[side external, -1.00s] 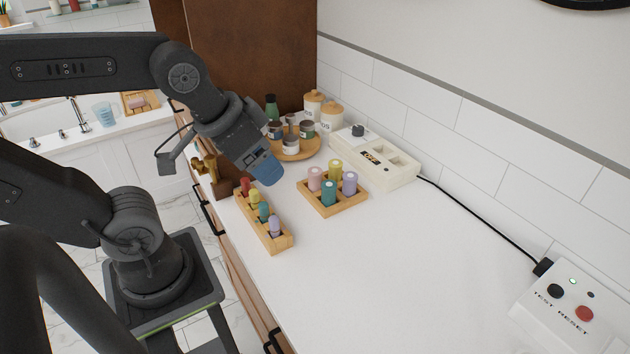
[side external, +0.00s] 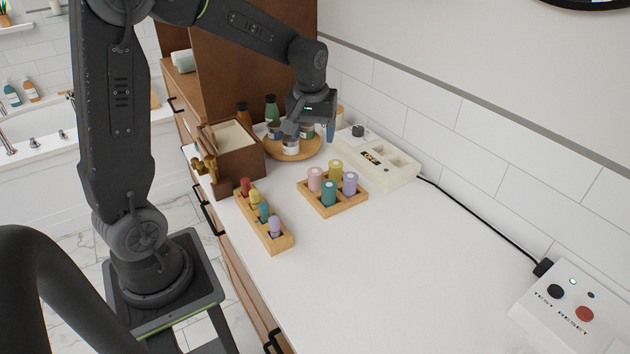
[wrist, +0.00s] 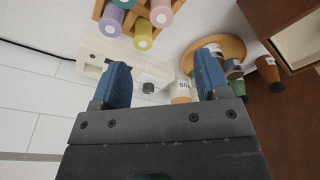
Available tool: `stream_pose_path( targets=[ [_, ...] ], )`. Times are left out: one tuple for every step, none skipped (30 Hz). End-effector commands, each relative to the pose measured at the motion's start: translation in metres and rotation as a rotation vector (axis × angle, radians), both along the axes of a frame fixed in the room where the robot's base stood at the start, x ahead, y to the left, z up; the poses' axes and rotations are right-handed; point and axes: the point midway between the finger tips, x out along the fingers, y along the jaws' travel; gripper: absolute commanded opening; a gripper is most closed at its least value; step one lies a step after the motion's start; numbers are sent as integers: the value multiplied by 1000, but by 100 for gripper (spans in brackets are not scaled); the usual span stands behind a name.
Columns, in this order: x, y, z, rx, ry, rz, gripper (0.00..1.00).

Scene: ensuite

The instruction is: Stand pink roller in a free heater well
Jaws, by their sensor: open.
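The pink roller (side external: 315,179) stands upright in a square wooden tray (side external: 328,212) with yellow, purple and teal rollers. It also shows in the wrist view (wrist: 161,14) at the top edge, partly cut off. The white heater (side external: 389,183) lies behind the tray, against the wall; it has a dark knob, a small display and recessed wells on top. The visible wells look empty. The heater (wrist: 150,70) also shows in the wrist view beyond my fingers. My gripper (side external: 311,132) is open and empty, above the round board left of the heater, apart from the pink roller.
A round wooden board (side external: 302,154) carries jars and bottles. A long wooden rack (side external: 270,236) holds several coloured pegs. A brown box (side external: 234,150) stands at the left. A black cord (side external: 480,215) runs to a test/reset box (side external: 572,310). The front right counter is clear.

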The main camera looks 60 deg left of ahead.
Motion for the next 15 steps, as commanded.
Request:
stream_pose_path(
  targets=[
    [1,2,-5,-2,5,6,69],
    [2,3,-8,-2,6,9,69],
    [2,3,-14,-2,6,9,69],
    [2,4,-18,-2,8,9,69],
    [3,4,-24,-3,8,8,69],
    [4,5,-32,-3,8,8,69],
    [4,6,-38,-3,8,8,69],
    [5,6,-44,-3,9,7,69],
    [6,7,-52,-3,9,7,69],
    [6,7,-58,-3,9,6,69],
    [7,8,-62,-3,7,6,69],
    [8,9,-69,-2,7,6,69],
    [8,9,-73,-2,7,6,69],
    [9,10,-76,-1,6,5,69],
    [9,10,-80,-1,5,4,69]
  ],
)
